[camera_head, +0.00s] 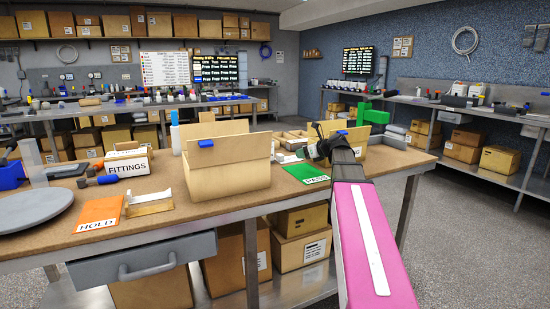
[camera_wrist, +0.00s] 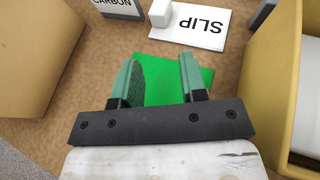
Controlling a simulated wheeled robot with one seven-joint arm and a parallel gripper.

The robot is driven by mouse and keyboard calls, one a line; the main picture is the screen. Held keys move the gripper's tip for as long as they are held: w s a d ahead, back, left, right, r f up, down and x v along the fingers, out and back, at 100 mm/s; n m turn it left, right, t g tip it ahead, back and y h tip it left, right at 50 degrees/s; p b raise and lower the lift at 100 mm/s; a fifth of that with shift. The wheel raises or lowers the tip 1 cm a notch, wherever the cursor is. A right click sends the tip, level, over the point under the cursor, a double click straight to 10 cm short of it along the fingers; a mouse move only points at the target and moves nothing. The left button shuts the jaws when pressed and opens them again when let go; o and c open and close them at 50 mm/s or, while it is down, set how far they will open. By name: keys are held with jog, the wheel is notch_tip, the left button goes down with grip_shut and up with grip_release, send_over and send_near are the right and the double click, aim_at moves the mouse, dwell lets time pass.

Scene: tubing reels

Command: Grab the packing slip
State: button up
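The packing slip (camera_wrist: 200,32) is a white card marked SLIP, upside down in the wrist view, lying flat on the brown bench top. A small white block (camera_wrist: 160,13) sits at its left end. My gripper (camera_wrist: 157,78) is open and empty, its two green fingers apart above a green card (camera_wrist: 170,62). The slip lies beyond the fingertips, a little to the right. In the head view my gripper (camera_head: 322,147) is over the bench near the green PASS card (camera_head: 308,173); its fingers are hard to make out. The slip's lettering cannot be read there.
A tan bin (camera_head: 228,178) stands left of my gripper, and a yellow bin wall (camera_wrist: 265,65) stands close on the right. A box marked CARBON (camera_wrist: 118,8) is beyond the left finger. A green object (camera_head: 374,116) stands behind my arm. FITTINGS (camera_head: 128,163) and HOLD (camera_head: 99,214) items lie farther left.

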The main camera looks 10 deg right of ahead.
aim_at(283, 156)
jog(key=shift+w+a+f, duration=0.1)
jog(key=shift+w+a, duration=0.35)
jog(key=shift+w, duration=0.1)
jog(key=x, duration=1)
jog(key=shift+a, duration=0.15)
jog(key=c, duration=0.6)
